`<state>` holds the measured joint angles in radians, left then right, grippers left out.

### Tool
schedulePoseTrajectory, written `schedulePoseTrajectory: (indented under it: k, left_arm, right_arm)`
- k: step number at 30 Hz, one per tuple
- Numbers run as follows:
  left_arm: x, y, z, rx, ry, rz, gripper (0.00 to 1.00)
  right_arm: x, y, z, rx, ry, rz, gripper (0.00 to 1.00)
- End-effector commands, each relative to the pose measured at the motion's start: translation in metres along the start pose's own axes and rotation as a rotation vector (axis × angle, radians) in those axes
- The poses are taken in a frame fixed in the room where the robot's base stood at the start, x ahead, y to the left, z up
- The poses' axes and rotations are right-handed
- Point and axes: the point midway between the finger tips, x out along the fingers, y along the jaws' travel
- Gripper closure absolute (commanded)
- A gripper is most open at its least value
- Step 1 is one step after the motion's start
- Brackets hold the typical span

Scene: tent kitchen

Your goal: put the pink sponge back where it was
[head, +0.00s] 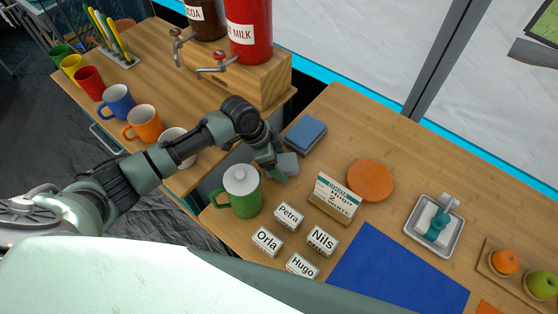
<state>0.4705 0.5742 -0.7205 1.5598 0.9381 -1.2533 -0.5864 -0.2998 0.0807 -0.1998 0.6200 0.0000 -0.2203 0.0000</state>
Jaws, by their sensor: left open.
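I cannot make out a pink sponge in the head view. My left gripper (277,172) is open, low over the wooden counter (330,108), behind the green mug and in front of a blue block (305,133). A small grey-blue piece (288,163) shows right beside its fingers; I cannot tell whether it is a separate object or touches them. My right gripper is not in view.
A green mug with a white top (241,199) stands close to my left gripper. Several name cards, a standing sign (334,196), an orange disc (370,180) and a blue mat (395,275) lie to the right. Cups and drink dispensers stand on the left counter. A fruit board is far right.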

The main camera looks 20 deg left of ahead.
Motion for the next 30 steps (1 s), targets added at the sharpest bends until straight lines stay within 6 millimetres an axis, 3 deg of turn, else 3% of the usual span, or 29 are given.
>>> schedulePoseTrajectory:
  k: [5, 18, 24, 30]
  left_arm:
    - [-0.019, -0.002, -0.001, 0.002, 0.001, -0.004, 0.21]
    - [-0.106, -0.002, -0.001, 0.0, 0.002, -0.003, 0.21]
    - [-0.121, 0.0, -0.001, 0.001, 0.001, 0.0, 0.21]
    - [-0.122, 0.0, -0.001, 0.0, 0.001, 0.001, 0.21]
  right_arm:
    - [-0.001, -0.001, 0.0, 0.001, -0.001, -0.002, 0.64]
    - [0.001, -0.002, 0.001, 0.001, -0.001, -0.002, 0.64]
    - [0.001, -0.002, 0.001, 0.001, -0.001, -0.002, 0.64]
    - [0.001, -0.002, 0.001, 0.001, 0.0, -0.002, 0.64]
